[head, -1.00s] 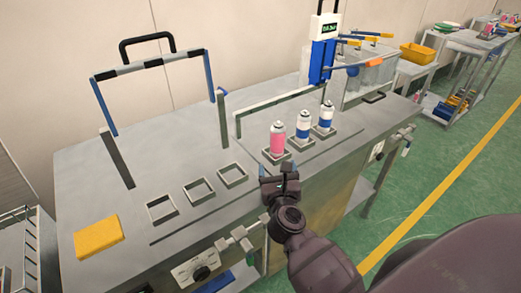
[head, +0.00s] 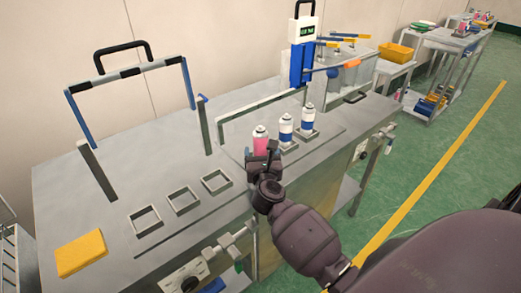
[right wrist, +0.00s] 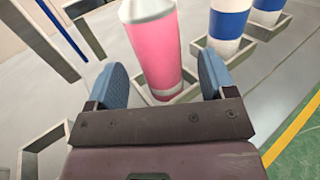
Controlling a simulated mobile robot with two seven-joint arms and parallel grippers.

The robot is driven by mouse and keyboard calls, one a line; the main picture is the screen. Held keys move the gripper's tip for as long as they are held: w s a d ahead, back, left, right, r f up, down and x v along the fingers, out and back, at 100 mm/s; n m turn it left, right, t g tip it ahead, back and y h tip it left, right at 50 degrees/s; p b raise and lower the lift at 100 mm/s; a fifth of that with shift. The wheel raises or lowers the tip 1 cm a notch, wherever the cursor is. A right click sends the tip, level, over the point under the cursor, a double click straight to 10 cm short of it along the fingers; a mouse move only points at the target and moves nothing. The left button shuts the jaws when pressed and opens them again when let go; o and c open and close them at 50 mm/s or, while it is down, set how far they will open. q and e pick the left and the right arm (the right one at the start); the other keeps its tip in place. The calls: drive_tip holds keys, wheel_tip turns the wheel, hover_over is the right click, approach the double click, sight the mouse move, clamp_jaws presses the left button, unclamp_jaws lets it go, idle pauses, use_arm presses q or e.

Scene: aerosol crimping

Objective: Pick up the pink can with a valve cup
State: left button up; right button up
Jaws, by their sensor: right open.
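The pink can (head: 260,139) has a white top and stands upright in a square holder on the bench, at the left end of a row of three cans. My right gripper (head: 262,156) is in front of it and hides its lower part in the head view. In the right wrist view the pink can (right wrist: 155,50) stands between the two blue fingers of my open right gripper (right wrist: 172,82), with a gap on each side. Its top is cut off there, so I cannot make out the valve cup. My left gripper is not in view.
Two blue-and-white cans (head: 286,129) (head: 307,120) stand in holders close to the right of the pink can. Empty square holders (head: 182,201) lie to the left. A yellow block (head: 80,254) lies at the bench's left front. A crimping device (head: 302,50) stands behind.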

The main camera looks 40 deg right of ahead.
drive_tip(key=shift+x, duration=1.25)
drive_tip(key=shift+c, duration=0.4)
